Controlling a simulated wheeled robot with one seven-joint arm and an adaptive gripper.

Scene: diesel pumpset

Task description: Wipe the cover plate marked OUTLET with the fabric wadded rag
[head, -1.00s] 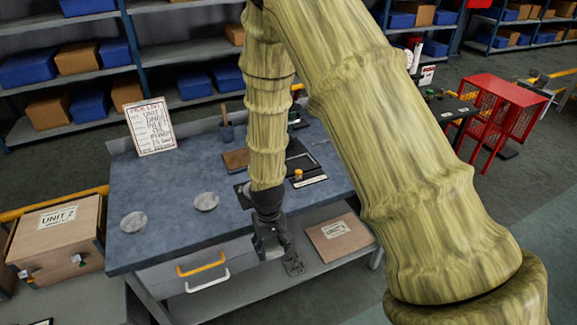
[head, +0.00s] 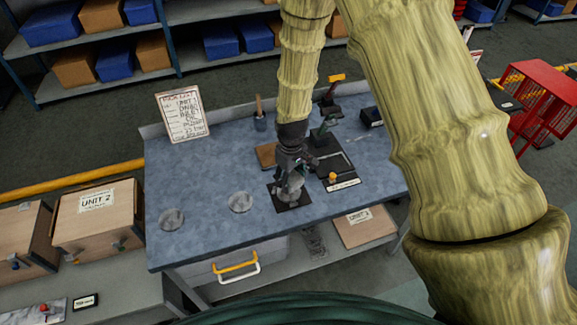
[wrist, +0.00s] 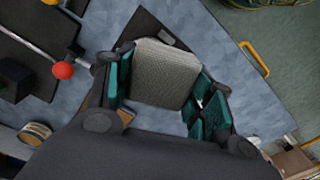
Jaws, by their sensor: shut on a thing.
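My gripper (head: 291,172) is over the workbench, pointing down. In the wrist view my gripper (wrist: 168,88) has its teal-padded fingers on both sides of a grey, woven-textured wadded rag (wrist: 163,72), shut on it. The rag also shows as a pale grey lump in the head view (head: 294,187), above a dark square mat (head: 281,203). I cannot tell if it touches the mat. No mark reading OUTLET is legible. Two round grey discs, one farther left (head: 172,220) and one nearer the mat (head: 240,202), lie flat on the bench; their markings are unreadable.
A pick-list board (head: 183,115) and a brush pot (head: 260,122) stand behind. UNIT 2 box (head: 97,215) is left. The bench's left part is mostly clear.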

